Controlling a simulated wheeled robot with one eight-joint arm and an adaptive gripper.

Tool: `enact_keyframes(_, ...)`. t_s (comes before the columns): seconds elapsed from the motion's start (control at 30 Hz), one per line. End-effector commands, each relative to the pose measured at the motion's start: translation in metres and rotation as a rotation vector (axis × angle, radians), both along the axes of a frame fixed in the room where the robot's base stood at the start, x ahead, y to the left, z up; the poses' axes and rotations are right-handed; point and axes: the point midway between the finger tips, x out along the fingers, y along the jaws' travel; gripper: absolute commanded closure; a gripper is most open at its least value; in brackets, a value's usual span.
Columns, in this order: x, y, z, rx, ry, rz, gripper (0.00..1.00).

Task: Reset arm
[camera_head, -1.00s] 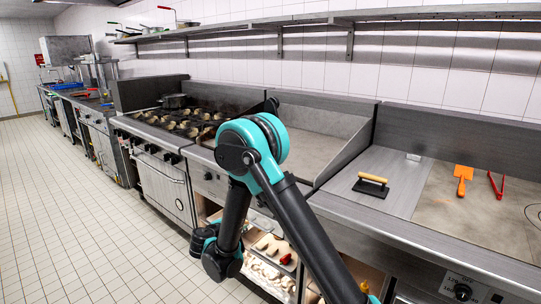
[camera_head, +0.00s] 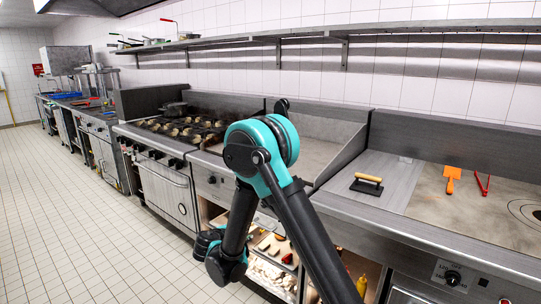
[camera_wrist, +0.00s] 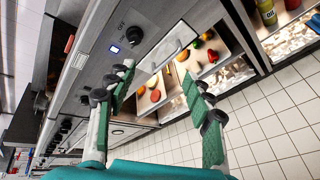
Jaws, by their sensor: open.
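My gripper (camera_wrist: 158,83) is open and empty in the wrist view, its two green-padded fingers spread apart. It hangs in front of the counter's front panel, with a black knob (camera_wrist: 134,36) just beyond it. Vegetables on a tray (camera_wrist: 153,97) in the open lower shelf show between and beside the fingers. In the head view my arm is folded in front of the counter, and the gripper itself cannot be made out there.
A grill press (camera_head: 367,184), an orange spatula (camera_head: 452,178) and red tongs (camera_head: 482,185) lie on the counter at right. A burner range (camera_head: 185,132) with a pot (camera_head: 174,108) stands further left. A wall shelf (camera_head: 300,33) runs above. The tiled floor (camera_head: 80,220) at left is clear.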

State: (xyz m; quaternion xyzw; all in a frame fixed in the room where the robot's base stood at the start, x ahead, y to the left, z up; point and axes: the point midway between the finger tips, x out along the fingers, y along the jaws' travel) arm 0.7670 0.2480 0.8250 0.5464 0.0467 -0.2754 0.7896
Motion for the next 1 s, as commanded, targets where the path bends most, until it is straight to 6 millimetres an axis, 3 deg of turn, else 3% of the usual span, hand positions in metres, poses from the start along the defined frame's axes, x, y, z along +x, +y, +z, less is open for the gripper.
enact_keyframes(0.27,-0.003,-0.053,0.01,0.12,0.054,-0.097,0.48)
enact_keyframes(0.47,-0.018,-0.114,0.019,0.276,0.11,-0.22,0.48)
enact_keyframes(0.7,-0.066,-0.197,0.027,0.545,0.177,-0.434,0.48)
enact_keyframes(1.0,-0.15,-0.266,0.025,0.895,0.215,-0.714,0.48)
